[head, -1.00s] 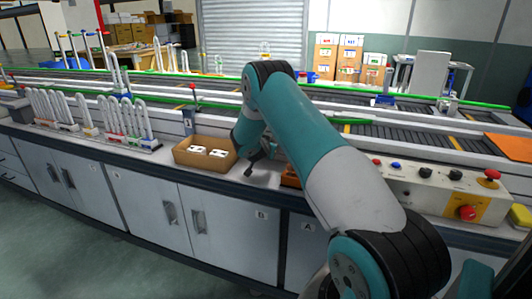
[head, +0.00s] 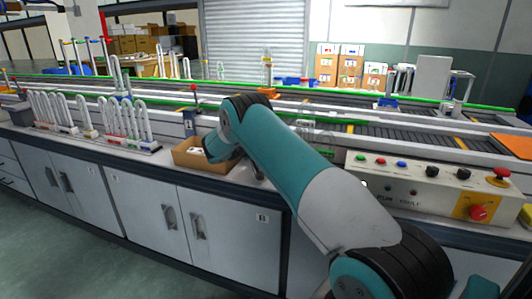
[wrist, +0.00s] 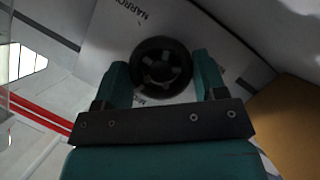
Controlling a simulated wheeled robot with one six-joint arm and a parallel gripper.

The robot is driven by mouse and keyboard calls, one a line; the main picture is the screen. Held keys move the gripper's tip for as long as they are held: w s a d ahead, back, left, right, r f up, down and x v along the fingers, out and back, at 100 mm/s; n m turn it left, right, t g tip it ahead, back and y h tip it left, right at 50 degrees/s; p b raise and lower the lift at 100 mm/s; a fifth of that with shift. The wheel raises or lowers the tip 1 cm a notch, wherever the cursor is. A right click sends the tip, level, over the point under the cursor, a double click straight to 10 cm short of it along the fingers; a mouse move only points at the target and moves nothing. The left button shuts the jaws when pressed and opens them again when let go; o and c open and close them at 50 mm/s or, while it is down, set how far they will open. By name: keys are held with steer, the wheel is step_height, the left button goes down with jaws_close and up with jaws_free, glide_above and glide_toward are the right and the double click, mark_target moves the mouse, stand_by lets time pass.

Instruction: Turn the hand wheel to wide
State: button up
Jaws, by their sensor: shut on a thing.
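The black hand wheel (wrist: 161,67) shows in the wrist view, a round rim with spokes seen face-on against a pale plate (wrist: 108,45). Lettering that appears to begin "NARRO" is on the plate at the upper left of the wheel; other lettering by the rim is partly covered. My gripper (wrist: 160,72) has one finger on each side of the wheel and is shut on its rim. No pointer mark on the wheel can be made out. In the head view my arm hides the wheel and the fingers.
In the head view a cardboard box (head: 190,163) stands on the bench just left of my wrist. White tube racks (head: 125,138) are farther left. A control panel (head: 405,190) with buttons is to the right. The conveyor (head: 385,130) runs behind.

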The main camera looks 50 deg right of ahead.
steer(key=n+b, duration=0.1)
steer(key=n+g+h+b, duration=0.1)
steer(key=shift+f+n+g, duration=0.3)
steer(key=shift+f+n, duration=0.05)
steer(key=shift+n, duration=0.05)
steer(key=shift+n+g+h+b, duration=0.3)
steer(key=shift+n+h+b, duration=0.3)
steer(key=shift+n+b, duration=0.25)
steer(key=shift+r, duration=0.1)
steer(key=o, duration=0.9)
steer(key=shift+w, duration=0.1)
